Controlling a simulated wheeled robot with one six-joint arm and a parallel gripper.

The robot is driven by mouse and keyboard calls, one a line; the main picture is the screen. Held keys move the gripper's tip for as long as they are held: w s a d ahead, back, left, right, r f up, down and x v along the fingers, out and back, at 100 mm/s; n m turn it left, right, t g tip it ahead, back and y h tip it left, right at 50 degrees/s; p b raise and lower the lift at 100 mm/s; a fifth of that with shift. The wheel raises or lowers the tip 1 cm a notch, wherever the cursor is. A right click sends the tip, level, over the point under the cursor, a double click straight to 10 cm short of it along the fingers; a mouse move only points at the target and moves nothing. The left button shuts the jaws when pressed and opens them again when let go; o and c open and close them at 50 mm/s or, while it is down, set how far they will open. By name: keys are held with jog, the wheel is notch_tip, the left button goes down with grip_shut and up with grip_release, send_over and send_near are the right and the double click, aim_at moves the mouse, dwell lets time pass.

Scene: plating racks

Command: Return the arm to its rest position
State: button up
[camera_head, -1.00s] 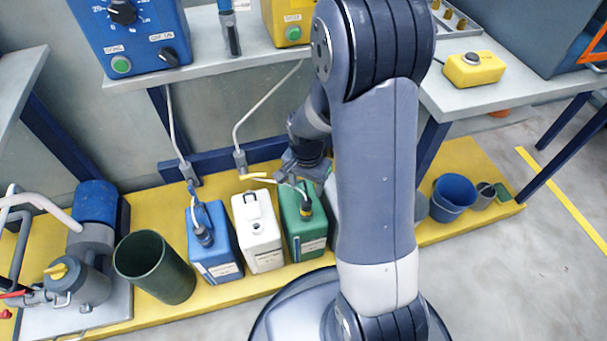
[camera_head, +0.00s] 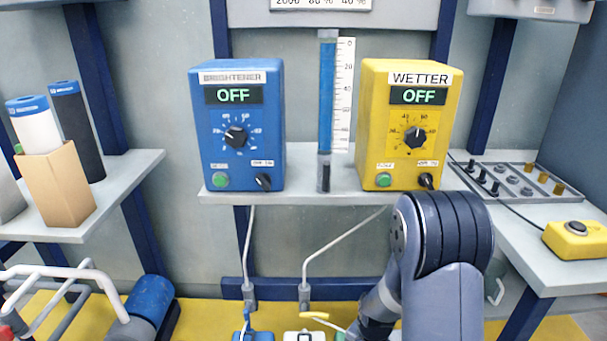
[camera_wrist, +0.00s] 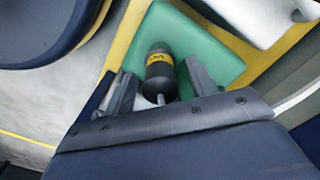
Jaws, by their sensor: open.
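My arm (camera_head: 440,265) rises at the lower right of the head view, bent downward. Its gripper is out of sight there. In the wrist view my gripper (camera_wrist: 160,70) is open, with one finger on each side of a black cap (camera_wrist: 159,72) with a yellow band. The cap sits on a green jug (camera_wrist: 205,50), and a thin pale stem shows at its near end. I cannot tell whether the fingers touch the cap.
The blue BRIGHTENER box (camera_head: 236,125) and yellow WETTER box (camera_head: 405,125) both read OFF on the shelf (camera_head: 300,198). A blue gauge tube (camera_head: 326,100) stands between them. A white jug top (camera_head: 303,336) shows below. A yellow button box (camera_head: 578,240) is right.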

jog(key=shift+f, duration=0.15)
jog(key=shift+f+b, duration=0.25)
jog(key=shift+b, duration=0.1)
notch_tip(320, 180, up, 10)
jog(key=p, duration=0.4)
jog(key=shift+s+f, duration=0.1)
notch_tip(320, 180, down, 11)
jog(key=b, duration=0.4)
jog(key=shift+r, duration=0.2)
notch_tip(320, 180, up, 13)
jog(key=p, duration=0.9)
jog(key=shift+f, duration=0.15)
